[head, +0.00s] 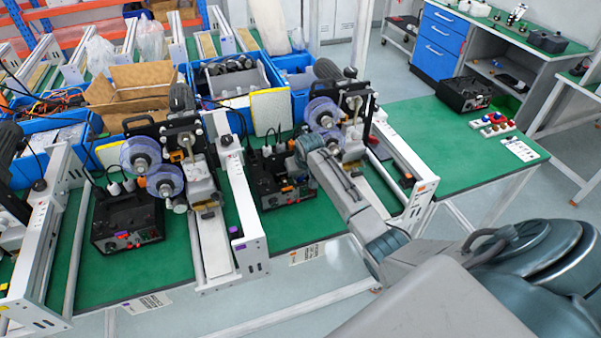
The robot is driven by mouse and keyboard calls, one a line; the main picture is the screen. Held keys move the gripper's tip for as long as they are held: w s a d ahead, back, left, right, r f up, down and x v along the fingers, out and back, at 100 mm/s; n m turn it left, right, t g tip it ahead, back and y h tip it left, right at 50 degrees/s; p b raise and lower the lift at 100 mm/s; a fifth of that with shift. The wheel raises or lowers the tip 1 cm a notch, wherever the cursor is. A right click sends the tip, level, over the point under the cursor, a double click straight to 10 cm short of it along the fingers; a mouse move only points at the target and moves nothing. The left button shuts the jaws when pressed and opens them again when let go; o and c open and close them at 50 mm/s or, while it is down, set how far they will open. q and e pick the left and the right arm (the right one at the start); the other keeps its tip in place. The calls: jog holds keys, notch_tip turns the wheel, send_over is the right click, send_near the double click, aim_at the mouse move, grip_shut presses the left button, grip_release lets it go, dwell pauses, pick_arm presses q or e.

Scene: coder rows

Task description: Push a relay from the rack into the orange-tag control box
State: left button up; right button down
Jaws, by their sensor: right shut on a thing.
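The control box (275,198), black with a socketed front, stands on the green table in the middle bay. An orange tag (421,189) marks the white rail to its right. My right arm reaches in from the lower right, and my right gripper (292,172) is at the upper right of this box, shut. What it holds, taken to be a relay, is too small and hidden to make out. The relay rack (487,122), with several red and blue pieces, lies on the right end of the table. My left gripper is out of view.
Another black control box (128,222) stands in the bay to the left, by a purple tag (236,231). Coder machines with clear reels (165,181) and white rails flank both boxes. Blue crates (235,78) stand behind. The table right of the rails is mostly clear.

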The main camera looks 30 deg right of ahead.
jog(key=shift+f, duration=0.25)
dwell(0.5)
jog(key=c, duration=1.1)
grip_release()
jog(key=shift+c, duration=0.2)
jog(key=b+v, duration=0.3)
jog(key=v, duration=0.7)
jog(key=shift+s+r, duration=0.25)
jog(key=shift+r, duration=0.05)
jog(key=shift+f, duration=0.1)
